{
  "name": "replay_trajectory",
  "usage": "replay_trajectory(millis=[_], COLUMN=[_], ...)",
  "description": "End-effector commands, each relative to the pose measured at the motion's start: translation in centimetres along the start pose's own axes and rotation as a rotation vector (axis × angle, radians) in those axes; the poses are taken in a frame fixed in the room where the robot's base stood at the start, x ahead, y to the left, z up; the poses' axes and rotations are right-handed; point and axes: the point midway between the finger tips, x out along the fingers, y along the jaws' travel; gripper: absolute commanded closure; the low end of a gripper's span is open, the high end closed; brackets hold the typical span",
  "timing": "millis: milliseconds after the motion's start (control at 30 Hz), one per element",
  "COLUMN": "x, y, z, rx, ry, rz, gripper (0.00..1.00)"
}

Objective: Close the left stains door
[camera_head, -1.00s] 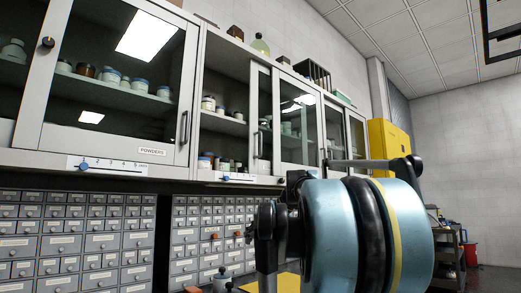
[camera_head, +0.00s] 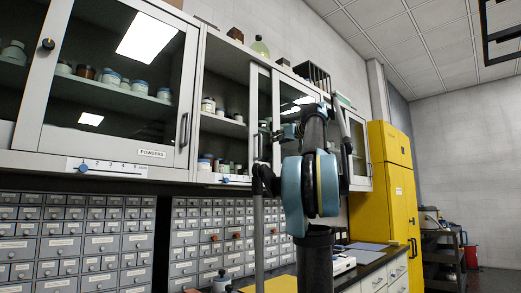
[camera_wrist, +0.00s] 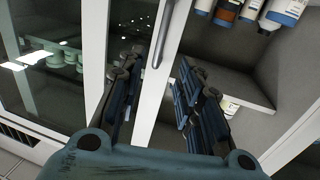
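A white-framed glass door with a vertical bar handle (camera_wrist: 160,38) lies ahead of my gripper in the wrist view. The door frame (camera_head: 253,112) also shows in the head view, beside an uncovered cabinet opening (camera_head: 226,100) with jars. No stains label is readable. My gripper (camera_wrist: 157,90) is open, with its dark, jointed fingers apart. The handle appears between and beyond the fingertips; I cannot tell whether they touch it. In the head view my arm covers part of the doors and the gripper is small against the cabinet.
The shut powders door (camera_head: 115,85) is on the left. Bottles (camera_wrist: 250,10) stand on the open shelf in the wrist view. Small drawers (camera_head: 80,240) line the wall below. A yellow cabinet (camera_head: 390,185) stands right, beyond a dark counter (camera_head: 370,255).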

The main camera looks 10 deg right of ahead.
Motion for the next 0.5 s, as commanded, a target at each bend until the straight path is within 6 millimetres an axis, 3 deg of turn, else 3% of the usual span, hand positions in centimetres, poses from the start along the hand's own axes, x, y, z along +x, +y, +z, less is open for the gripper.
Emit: replay_trajectory(millis=[500], x=[9.0], y=[-0.2], z=[0.1], rx=[0.001], ry=[-0.002], rz=[-0.003], gripper=[0.67])
